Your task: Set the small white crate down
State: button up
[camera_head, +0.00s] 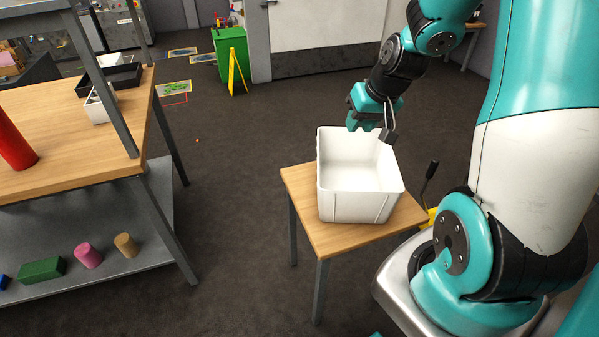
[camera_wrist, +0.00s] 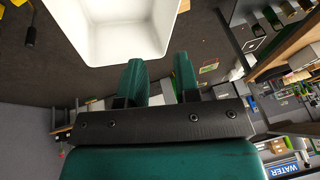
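A white crate (camera_head: 353,206) stands upright on a small wooden table (camera_head: 310,225) and looks empty inside. A smaller white box (camera_head: 101,104) stands on the wooden workbench at the left; I cannot tell which of the two is the small white crate. My gripper (camera_head: 362,122) is just above the far rim of the crate on the small table. In the wrist view, the gripper's two fingers (camera_wrist: 159,75) are apart with nothing gripped between them. That crate (camera_wrist: 110,35) shows beyond the fingertips, its corner near them; whether they touch it is not clear.
The workbench (camera_head: 95,158) holds a red cylinder (camera_head: 12,143) and a black tray (camera_head: 122,77). Its lower shelf (camera_head: 120,262) carries several coloured blocks. A green bin (camera_head: 231,54) with a yellow sign (camera_head: 237,73) stands at the back. The floor between workbench and small table is clear.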

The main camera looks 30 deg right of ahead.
jog(key=s+a+r+n+g+y, duration=0.1)
jog(key=s+a+r+n, duration=0.15)
jog(key=a, duration=0.55)
jog(key=s+a+r+n+g+y, duration=0.1)
jog(key=s+a+r+n, duration=0.2)
jog(key=a, duration=0.4)
jog(key=s+a+r+n+y, duration=0.1)
jog(key=s+a+r+n, duration=0.2)
jog(key=a, duration=0.5)
jog(key=s+a+r+n+g, duration=0.2)
jog(key=s+a, duration=0.3)
jog(key=s, duration=0.4)
jog(key=shift+a+r+y, duration=0.3)
jog(key=shift+a+r, duration=0.05)
jog(key=shift+r, duration=0.15)
notch_tip(320, 180, up, 3)
jog(key=p, duration=0.3)
jog(key=shift+w+r, duration=0.1)
jog(key=shift+r, duration=0.05)
